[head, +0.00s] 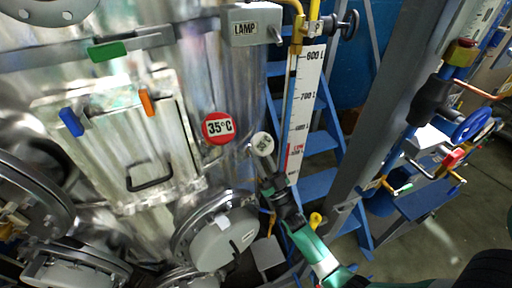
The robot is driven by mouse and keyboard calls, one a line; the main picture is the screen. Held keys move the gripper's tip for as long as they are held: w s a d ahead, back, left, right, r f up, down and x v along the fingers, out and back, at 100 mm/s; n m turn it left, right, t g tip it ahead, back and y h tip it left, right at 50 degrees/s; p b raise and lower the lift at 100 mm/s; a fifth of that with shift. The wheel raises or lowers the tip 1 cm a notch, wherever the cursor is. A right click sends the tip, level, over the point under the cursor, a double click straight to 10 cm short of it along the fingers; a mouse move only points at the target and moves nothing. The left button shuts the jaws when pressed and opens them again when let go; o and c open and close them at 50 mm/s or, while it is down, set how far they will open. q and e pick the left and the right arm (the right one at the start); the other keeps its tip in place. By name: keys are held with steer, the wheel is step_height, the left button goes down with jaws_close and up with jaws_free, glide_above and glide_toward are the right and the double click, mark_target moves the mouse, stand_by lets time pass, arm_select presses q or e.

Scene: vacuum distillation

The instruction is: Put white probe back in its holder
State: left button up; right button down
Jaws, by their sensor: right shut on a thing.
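The white probe (262,143) has a round white head with small dark markings, just right of the red round 35°C dial (218,128). My right gripper (268,180) comes up from the bottom and is shut on the white probe below its head. The probe is in front of the shiny metal vessel (205,80), near its right edge. I cannot tell whether its lower end is seated in anything, as the gripper covers it. The holder cannot be made out clearly. My left gripper is not in view.
A grey LAMP box (254,28) is above, and a red-and-white level scale (304,105) stands close on the right. A round white flange cover (226,240) is low beside the gripper. Blue stairs (322,143) and a grey post (389,95) are farther right.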

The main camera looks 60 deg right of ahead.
mark_target(266, 148)
steer(key=shift+r, duration=0.1)
stand_by(0.5)
steer(key=shift+s+a+r+p, duration=0.25)
steer(key=shift+s+r+p, duration=0.2)
steer(key=shift+r+p, duration=0.25)
steer(key=shift+s+a+r+p, duration=0.25)
steer(key=shift+s+r+p, duration=0.3)
steer(key=shift+p, duration=0.3)
steer(key=shift+s+a+r+p, duration=0.25)
steer(key=shift+s+r+p, duration=0.15)
steer(key=shift+r+p, duration=0.3)
steer(key=s+r+p, duration=0.1)
steer(key=s+a+r+p, duration=0.1)
steer(key=p, duration=0.1)
steer(key=r+p, duration=0.1)
steer(key=shift+s+a+r, duration=0.3)
steer(key=shift+s+r, duration=0.05)
steer(key=shift+s, duration=0.05)
steer(key=shift+s, duration=0.1)
steer(key=s+a+f, duration=0.1)
steer(key=s+a, duration=0.2)
steer(key=s, duration=0.2)
steer(key=shift+s+f, duration=0.25)
steer(key=shift+f, duration=0.05)
stand_by(0.5)
stand_by(0.4)
